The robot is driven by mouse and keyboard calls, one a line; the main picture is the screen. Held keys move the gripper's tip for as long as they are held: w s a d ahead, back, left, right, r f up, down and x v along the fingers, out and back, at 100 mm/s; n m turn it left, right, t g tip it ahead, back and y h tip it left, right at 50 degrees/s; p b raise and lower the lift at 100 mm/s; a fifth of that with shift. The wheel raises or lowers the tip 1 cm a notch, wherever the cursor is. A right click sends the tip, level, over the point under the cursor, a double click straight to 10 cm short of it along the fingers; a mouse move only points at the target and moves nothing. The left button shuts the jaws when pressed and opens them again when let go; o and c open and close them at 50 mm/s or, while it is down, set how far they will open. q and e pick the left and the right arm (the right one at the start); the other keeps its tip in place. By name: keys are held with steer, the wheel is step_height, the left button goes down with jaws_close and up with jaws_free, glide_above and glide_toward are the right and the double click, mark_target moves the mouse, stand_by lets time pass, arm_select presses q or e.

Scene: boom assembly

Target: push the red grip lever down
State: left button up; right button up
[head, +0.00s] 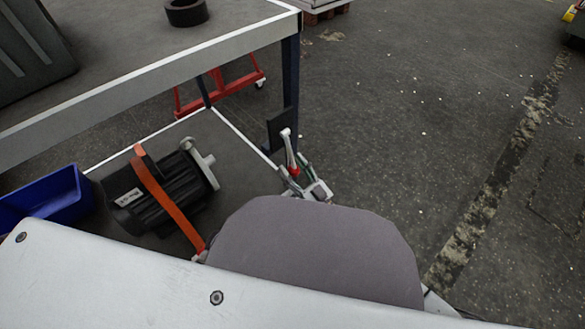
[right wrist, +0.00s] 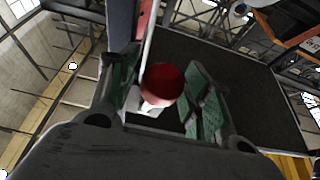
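The red grip lever (head: 292,157) stands near the right leg of the workbench, a thin upright piece with a pale top end. My right gripper (head: 312,186) is at its lower end, partly hidden by a grey rounded part of my own body. In the right wrist view, the green-padded fingers of the right gripper (right wrist: 163,105) are apart. A round red end, seemingly of the lever (right wrist: 162,82), shows between them, closer to the left finger. I cannot tell whether it touches. My left gripper is not in view.
The workbench (head: 150,80) carries a black ring (head: 186,12). Below, a lower shelf holds a black motor (head: 165,190) under an orange strap (head: 165,195). A blue bin (head: 45,200) is at the left. The floor (head: 420,120) to the right is open.

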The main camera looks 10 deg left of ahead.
steer(key=shift+f, duration=0.15)
steer(key=shift+s+d+f, duration=0.3)
steer(key=shift+s+d, duration=0.05)
steer(key=shift+d, duration=0.1)
steer(key=v, duration=1)
steer(key=shift+s+d, duration=0.15)
steer(key=shift+d, duration=0.15)
